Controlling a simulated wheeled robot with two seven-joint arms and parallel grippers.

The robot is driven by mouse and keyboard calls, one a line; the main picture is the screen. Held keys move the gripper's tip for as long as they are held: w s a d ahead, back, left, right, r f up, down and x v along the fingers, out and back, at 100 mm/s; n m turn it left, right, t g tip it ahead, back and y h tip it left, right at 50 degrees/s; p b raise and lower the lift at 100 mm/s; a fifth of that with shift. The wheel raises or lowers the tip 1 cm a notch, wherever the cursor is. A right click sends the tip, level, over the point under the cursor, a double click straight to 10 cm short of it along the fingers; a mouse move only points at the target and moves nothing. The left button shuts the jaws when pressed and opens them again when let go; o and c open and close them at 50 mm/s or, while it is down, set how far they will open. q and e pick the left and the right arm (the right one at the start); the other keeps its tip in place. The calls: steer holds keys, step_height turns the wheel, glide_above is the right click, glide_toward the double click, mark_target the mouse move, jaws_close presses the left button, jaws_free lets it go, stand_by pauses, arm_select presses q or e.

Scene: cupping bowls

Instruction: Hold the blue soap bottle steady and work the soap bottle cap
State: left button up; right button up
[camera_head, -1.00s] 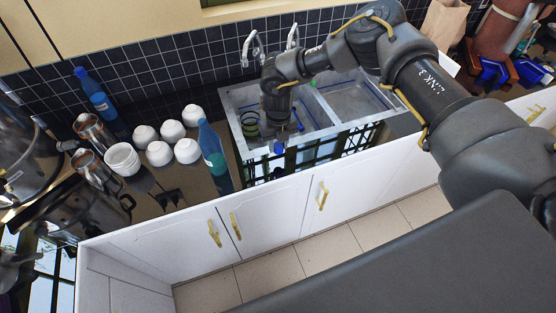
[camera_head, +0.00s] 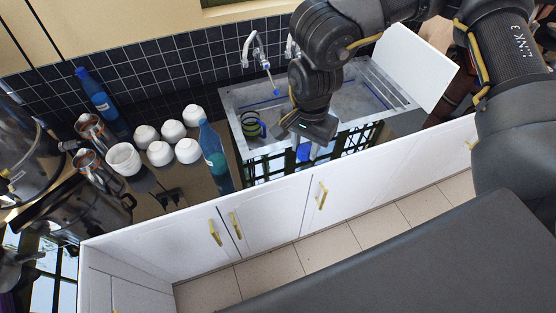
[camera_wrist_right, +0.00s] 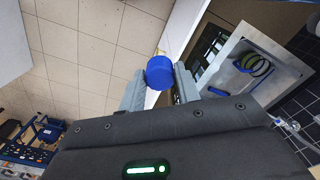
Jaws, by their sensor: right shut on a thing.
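My right gripper (camera_head: 312,150) is shut on a blue cap (camera_head: 303,153), above the front edge of the sink. In the right wrist view the round blue cap (camera_wrist_right: 160,72) sits between the two grey fingertips; no bottle shows under it. One blue bottle (camera_head: 214,158) with a label stands upright on the counter left of the sink, well apart from the gripper. A second blue bottle (camera_head: 100,100) stands at the back left by the tiles. I cannot tell which is the soap bottle. My left gripper is out of view.
The metal sink (camera_head: 236,98) holds a green striped object (camera_head: 250,123). Several white bowls (camera_head: 160,153) and metal pitchers (camera_head: 90,163) crowd the counter at left. A faucet (camera_head: 252,48) rises behind the sink. The floor before the cabinets is clear.

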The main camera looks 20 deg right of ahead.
steer(key=s+n, duration=0.1)
steer(key=n, duration=0.2)
steer(key=s+d+n, duration=0.1)
steer(key=n, duration=0.6)
steer(key=shift+s+d+n, duration=0.2)
steer(key=shift+s+n, duration=0.2)
